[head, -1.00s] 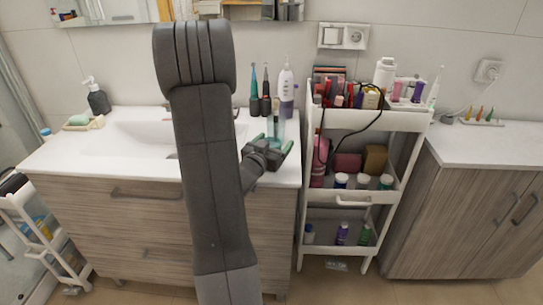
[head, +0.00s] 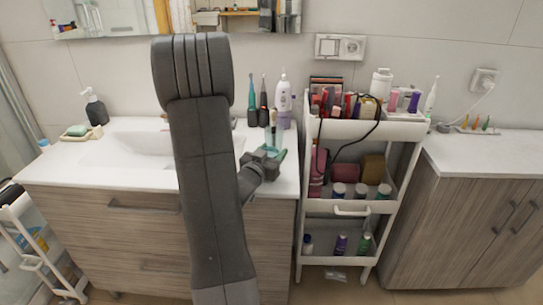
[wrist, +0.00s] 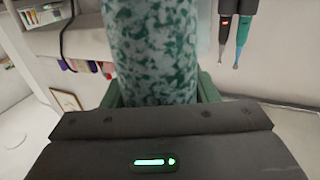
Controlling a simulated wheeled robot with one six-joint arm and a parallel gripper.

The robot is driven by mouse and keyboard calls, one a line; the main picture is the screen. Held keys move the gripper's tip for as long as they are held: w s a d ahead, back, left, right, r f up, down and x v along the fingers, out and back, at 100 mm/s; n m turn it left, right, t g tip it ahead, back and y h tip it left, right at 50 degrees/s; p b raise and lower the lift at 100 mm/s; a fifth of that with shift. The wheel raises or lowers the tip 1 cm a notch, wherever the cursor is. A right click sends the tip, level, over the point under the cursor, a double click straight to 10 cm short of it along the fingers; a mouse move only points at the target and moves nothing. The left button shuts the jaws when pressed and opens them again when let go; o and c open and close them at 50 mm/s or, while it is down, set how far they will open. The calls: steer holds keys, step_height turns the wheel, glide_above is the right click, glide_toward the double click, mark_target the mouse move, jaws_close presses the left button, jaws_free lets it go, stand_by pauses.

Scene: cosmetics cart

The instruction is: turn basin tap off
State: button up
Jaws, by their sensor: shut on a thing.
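My gripper (head: 268,156) is over the right part of the white basin counter. In the wrist view its green fingers (wrist: 112,95) are shut on a green-and-white mottled cylinder (wrist: 155,50), which looks like a tumbler. In the head view this mottled tumbler (head: 271,136) stands upright at the fingers; whether it touches the counter is unclear. The white basin (head: 135,145) lies to the left of my gripper. My arm crosses in front of the basin. The tap is hidden or too small to make out, so its state cannot be told.
Dark toothbrush holders (head: 263,115) and a white bottle (head: 283,97) stand behind my gripper. A white cart (head: 340,207) full of cosmetics stands close to its right. A soap dispenser (head: 95,108) and soap dish (head: 80,132) are at the counter's far left.

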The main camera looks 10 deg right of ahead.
step_height(320, 180, up, 10)
steer(key=shift+f+p, duration=0.15)
steer(key=shift+p, duration=0.3)
stand_by(0.6)
